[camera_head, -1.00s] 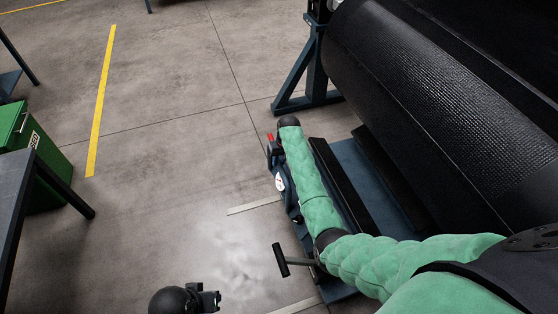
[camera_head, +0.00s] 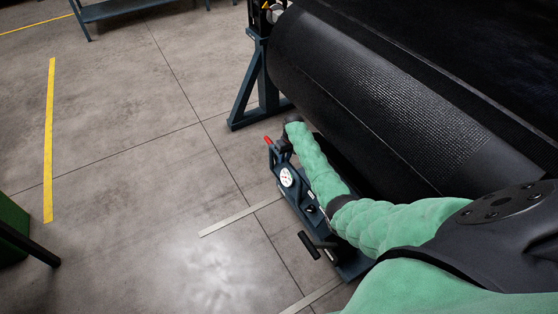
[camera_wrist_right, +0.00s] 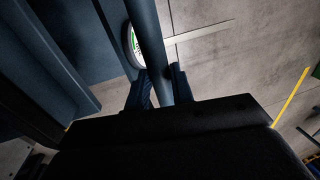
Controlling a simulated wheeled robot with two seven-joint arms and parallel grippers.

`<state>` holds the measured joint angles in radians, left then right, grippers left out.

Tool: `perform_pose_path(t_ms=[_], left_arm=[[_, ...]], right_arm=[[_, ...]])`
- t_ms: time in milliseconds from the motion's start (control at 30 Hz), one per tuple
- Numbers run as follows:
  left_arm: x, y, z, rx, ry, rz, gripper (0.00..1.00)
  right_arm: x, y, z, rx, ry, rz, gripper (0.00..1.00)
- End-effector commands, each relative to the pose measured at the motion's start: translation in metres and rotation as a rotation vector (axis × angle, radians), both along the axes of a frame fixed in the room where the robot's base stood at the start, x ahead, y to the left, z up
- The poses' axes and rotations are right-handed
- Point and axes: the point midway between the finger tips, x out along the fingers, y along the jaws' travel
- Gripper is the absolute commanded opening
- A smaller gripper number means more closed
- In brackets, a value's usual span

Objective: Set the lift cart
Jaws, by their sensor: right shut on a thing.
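The lift cart (camera_head: 318,222) is a low dark blue cart with a round white gauge, a red-tipped part and a black T-shaped pedal (camera_head: 310,246). It stands on the floor alongside and partly beneath a large black belt roll (camera_head: 380,105). My right arm reaches over it, and my right gripper (camera_head: 288,138) is at its far end. In the right wrist view my right gripper (camera_wrist_right: 160,88) is shut around a dark blue bar (camera_wrist_right: 148,35) of the cart, with the gauge (camera_wrist_right: 132,45) beside it. My arm and the roll hide much of the deck. My left gripper is out of view.
A dark blue roll stand (camera_head: 248,95) is beyond the cart. Pale floor strips (camera_head: 240,215) run to the cart from the left. A green cabinet (camera_head: 12,232) is at the left edge, and a blue bench (camera_head: 115,10) at the back. The floor between is clear.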

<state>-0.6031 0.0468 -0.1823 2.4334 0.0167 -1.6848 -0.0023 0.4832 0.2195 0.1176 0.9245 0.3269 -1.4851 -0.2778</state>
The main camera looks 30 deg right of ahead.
Motion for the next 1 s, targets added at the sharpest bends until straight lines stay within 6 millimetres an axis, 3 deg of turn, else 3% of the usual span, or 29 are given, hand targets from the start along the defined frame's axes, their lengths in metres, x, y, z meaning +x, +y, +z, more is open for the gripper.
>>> perform_pose_path(t_ms=[33, 433, 467, 533, 833, 1000], left_arm=[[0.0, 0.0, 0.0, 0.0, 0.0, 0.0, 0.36], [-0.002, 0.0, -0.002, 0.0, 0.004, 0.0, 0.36], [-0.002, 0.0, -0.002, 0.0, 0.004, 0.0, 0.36], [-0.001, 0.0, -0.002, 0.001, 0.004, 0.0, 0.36], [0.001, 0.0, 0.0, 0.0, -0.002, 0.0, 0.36], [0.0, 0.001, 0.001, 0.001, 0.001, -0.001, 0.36]], right_arm=[[-0.002, 0.009, -0.004, 0.013, 0.009, 0.008, 0.0], [-0.001, -0.004, -0.002, 0.001, 0.001, 0.003, 0.0], [-0.001, -0.005, -0.002, 0.0, 0.002, 0.002, 0.29], [-0.001, -0.005, -0.002, 0.001, 0.002, 0.002, 0.43], [-0.001, -0.003, -0.001, 0.002, 0.001, 0.003, 0.44], [0.0, -0.006, 0.012, 0.001, 0.0, 0.003, 0.44]])
